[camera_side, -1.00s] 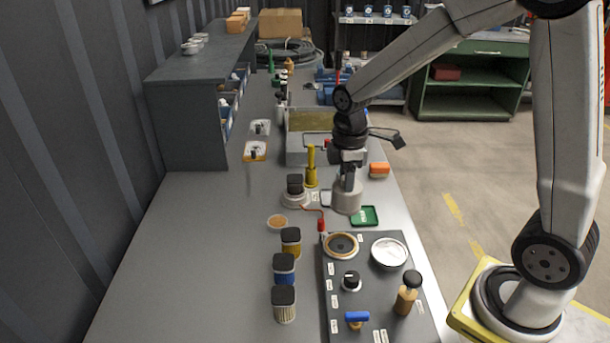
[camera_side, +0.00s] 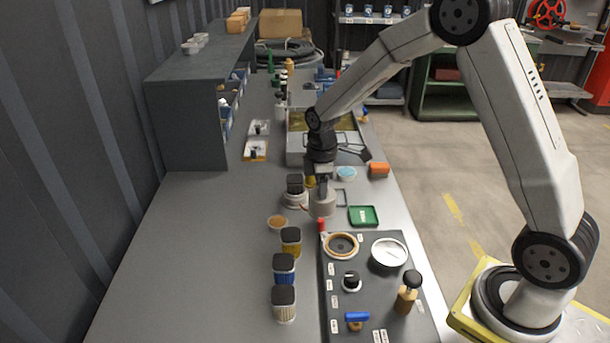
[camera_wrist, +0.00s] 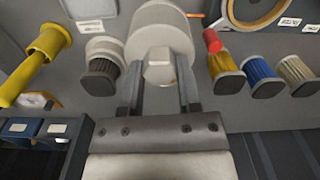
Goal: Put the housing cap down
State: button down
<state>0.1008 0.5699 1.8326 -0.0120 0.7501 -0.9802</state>
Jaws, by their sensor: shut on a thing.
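The housing cap (camera_side: 324,207) is a light grey, round piece held under my gripper (camera_side: 323,188). In the wrist view the cap (camera_wrist: 160,30) sits between the two fingers of my gripper (camera_wrist: 160,85), which are shut on its narrower knob. In the side view it is low over the bench, just right of a black-topped filter on a pale round base (camera_side: 295,194). I cannot tell whether its underside touches the bench.
A green tray (camera_side: 363,215) lies just right of the cap. A yellow tool (camera_wrist: 35,60) is close by. The bench at left is clear.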

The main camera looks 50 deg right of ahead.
jog(key=shift+w+f, duration=0.15)
jog(key=shift+f, duration=0.05)
jog(key=shift+w+f, duration=0.1)
jog(key=shift+f, duration=1.55)
jog(key=shift+f, duration=0.1)
jog(key=shift+c, duration=1.5)
grip_release()
notch_tip(320, 180, up, 12)
jog(key=shift+w+r, duration=0.1)
jog(key=shift+r, duration=0.05)
